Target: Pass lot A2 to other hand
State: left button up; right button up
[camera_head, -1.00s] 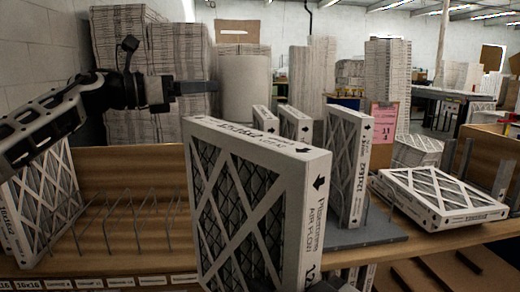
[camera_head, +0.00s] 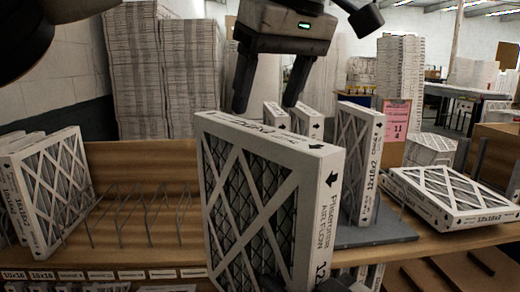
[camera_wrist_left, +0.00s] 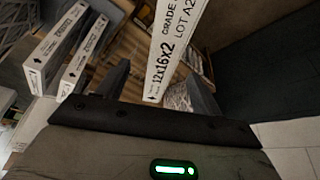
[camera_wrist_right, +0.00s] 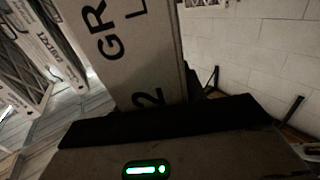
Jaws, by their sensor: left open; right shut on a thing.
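The lot A2 filter (camera_head: 262,210) is a white-framed pleated filter, upright in the foreground of the head view. My right gripper (camera_head: 302,285) is shut on its lower part, mostly cut off by the picture's bottom edge. In the right wrist view the filter's printed side (camera_wrist_right: 120,50) rises from the jaws; the fingertips are hidden. My left gripper (camera_head: 270,92) is open above the filter's top edge, fingers pointing down. In the left wrist view the label side reading "LOT A2" (camera_wrist_left: 177,45) lies between the spread fingers; I cannot tell whether they touch it.
A wooden bench (camera_head: 140,160) carries a wire rack (camera_head: 145,212) with free slots. Filters (camera_head: 45,185) stand at left. Another filter (camera_head: 360,160) stands on a grey base (camera_head: 375,235), and one (camera_head: 455,195) lies flat at right. A pink sign (camera_head: 395,120) stands behind.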

pick_arm(q)
jog(key=x, duration=1)
jog(key=shift+f, duration=0.3)
jog(key=shift+c, duration=0.3)
jog(key=c, duration=1.1)
pick_arm(e)
jog(key=shift+r, duration=0.1)
jog(key=o, duration=1.2)
jog(key=shift+c, duration=0.2)
